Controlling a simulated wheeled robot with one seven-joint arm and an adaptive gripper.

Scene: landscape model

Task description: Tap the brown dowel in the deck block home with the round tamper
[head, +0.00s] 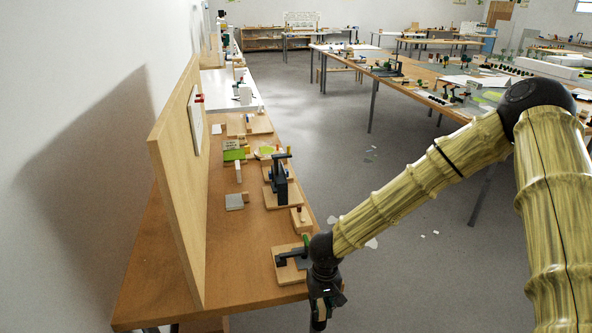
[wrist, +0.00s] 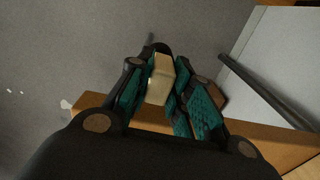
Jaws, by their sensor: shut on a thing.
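My gripper (head: 322,308) hangs at the lower middle of the head view, just off the right edge of the wooden bench. In the wrist view its teal-padded fingers (wrist: 160,88) are closed on a pale tan piece (wrist: 160,75) with a dark rounded part beyond it. This may be the round tamper, but its working face is hidden. A small wooden block (head: 300,220) with a brown peg (head: 298,209) in it stands near the bench's right edge, up the bench from my gripper. It looks like the deck block with the dowel; the peg stands above the block's top.
The wooden bench (head: 240,262) runs along an upright wooden panel (head: 178,150). A board with a dark clamp (head: 290,262) lies beside my wrist, and a dark press-like fixture (head: 279,182) stands beyond the block. Grey floor (head: 420,270) is open to the right.

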